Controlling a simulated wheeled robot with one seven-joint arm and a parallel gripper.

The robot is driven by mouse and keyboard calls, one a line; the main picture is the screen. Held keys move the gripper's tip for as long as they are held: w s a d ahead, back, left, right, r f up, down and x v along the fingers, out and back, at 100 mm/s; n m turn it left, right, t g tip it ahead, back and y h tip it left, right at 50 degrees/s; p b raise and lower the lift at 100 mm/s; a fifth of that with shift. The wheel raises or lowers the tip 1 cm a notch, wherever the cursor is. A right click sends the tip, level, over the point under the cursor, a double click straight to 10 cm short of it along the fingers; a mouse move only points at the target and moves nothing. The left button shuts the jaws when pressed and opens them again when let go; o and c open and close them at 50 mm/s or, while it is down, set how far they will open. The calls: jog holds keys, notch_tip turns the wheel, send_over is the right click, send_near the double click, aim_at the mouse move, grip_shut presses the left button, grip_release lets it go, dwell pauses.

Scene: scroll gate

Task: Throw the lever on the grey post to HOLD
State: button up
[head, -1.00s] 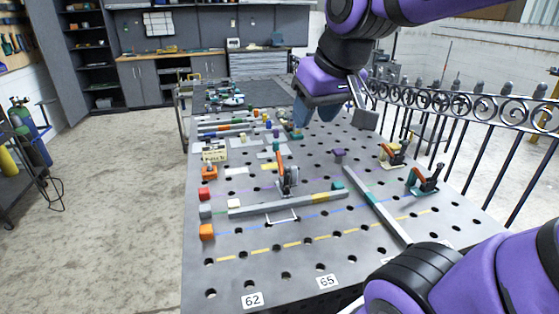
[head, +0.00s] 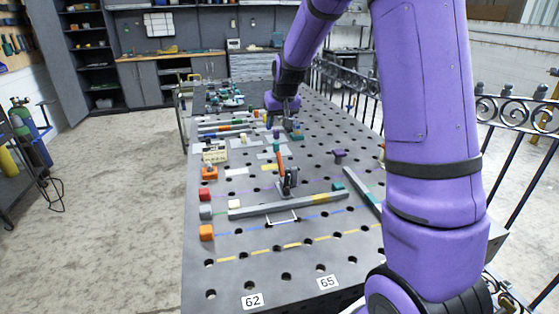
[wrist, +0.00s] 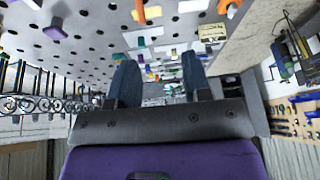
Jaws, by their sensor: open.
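My gripper (head: 287,108) is over the far half of the perforated steel table (head: 260,268) in the head view, small and partly hidden there. In the wrist view its two dark fingers (wrist: 158,80) stand apart with nothing between them. A clamp with an upright orange handle (head: 282,164) stands mid-table, nearer the camera than my gripper. I cannot pick out for sure the grey post or its lever, and no HOLD mark is readable. Small coloured pieces lie on the table around and below my gripper.
A long grey bar (head: 285,206) lies across the table. A scrollwork railing (head: 500,122) runs along the right.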

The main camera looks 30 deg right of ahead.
send_near(280, 159)
jog(key=shift+m+h, duration=0.3)
jog(key=x, duration=1)
jog(key=shift+w+a+f, duration=0.1)
jog(key=shift+w+a, duration=0.05)
jog(key=shift+a, duration=0.1)
grip_shut()
